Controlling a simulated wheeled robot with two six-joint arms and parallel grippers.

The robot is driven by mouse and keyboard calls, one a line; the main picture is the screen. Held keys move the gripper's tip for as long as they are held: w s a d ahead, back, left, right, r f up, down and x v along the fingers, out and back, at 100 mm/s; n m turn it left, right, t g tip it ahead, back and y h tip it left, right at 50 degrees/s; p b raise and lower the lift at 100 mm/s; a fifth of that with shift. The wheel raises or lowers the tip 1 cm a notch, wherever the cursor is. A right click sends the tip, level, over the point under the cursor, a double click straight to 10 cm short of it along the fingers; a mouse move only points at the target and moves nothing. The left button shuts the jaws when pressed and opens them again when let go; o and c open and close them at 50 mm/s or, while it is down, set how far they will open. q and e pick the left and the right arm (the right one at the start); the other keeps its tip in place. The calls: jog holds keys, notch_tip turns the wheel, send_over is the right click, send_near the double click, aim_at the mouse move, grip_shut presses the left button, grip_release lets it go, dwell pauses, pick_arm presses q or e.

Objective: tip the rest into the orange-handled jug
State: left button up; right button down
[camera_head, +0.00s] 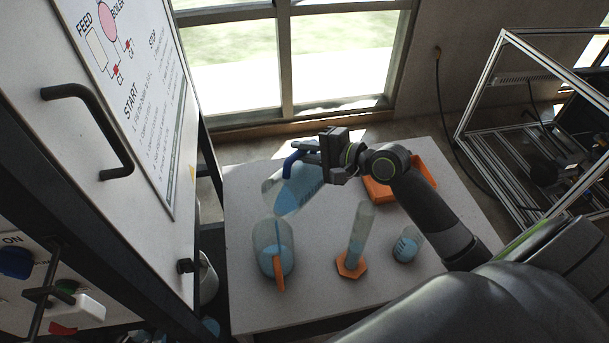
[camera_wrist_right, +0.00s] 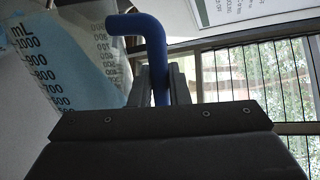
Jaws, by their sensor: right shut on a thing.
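My right gripper (camera_head: 308,151) is shut on the blue handle (camera_wrist_right: 152,45) of a clear graduated jug (camera_head: 292,188). It also shows in the right wrist view (camera_wrist_right: 160,88). The jug is tilted, lip down to the left, with blue liquid inside. Its lip is above the mouth of the orange-handled jug (camera_head: 262,240), apart from it. A thin blue stream appears to run from the lip into that jug. The orange-handled jug stands upright on the table, blue liquid in its lower part, its orange handle (camera_head: 279,276) toward me. My left gripper is not in view.
On the grey table (camera_head: 320,299) stand a measuring cylinder (camera_head: 359,232) with an orange foot and a small beaker (camera_head: 406,246) of blue liquid. An orange tray (camera_head: 379,192) lies behind, partly hidden by my right arm. A cabinet (camera_head: 120,190) rises close on the left.

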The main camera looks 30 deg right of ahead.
dwell(0.4)
jog(key=shift+s+a+r+n+p, duration=0.3)
jog(key=shift+a+r+p, duration=0.3)
jog(key=shift+p, duration=0.25)
jog(key=shift+s+a, duration=0.1)
